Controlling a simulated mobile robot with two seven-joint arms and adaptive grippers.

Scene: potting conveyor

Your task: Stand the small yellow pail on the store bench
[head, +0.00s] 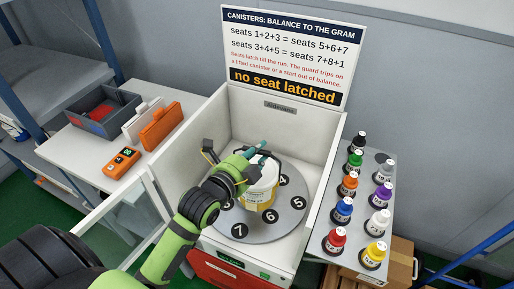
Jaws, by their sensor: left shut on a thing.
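A small white pail (260,194) with a yellow band low on its side and a dark handle is at the round grey plate (232,232) inside the white cabinet. No all-yellow pail shows. My left gripper (254,155) reaches in from the left and is shut on the pail near its top. The arm and fingers hide part of the rim. I cannot tell whether the pail's base touches the plate. No bench is marked as the store bench; a white bench (90,152) stands at the left. My right gripper is not in view.
The plate has numbered black seats. The cabinet's white walls (318,200) surround it, with a sign (290,50) reading "no seat latched" behind. The left bench holds a grey bin (128,103), orange and white upright cases and an orange meter (122,162). Capped bottles (342,210) fill the right shelf.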

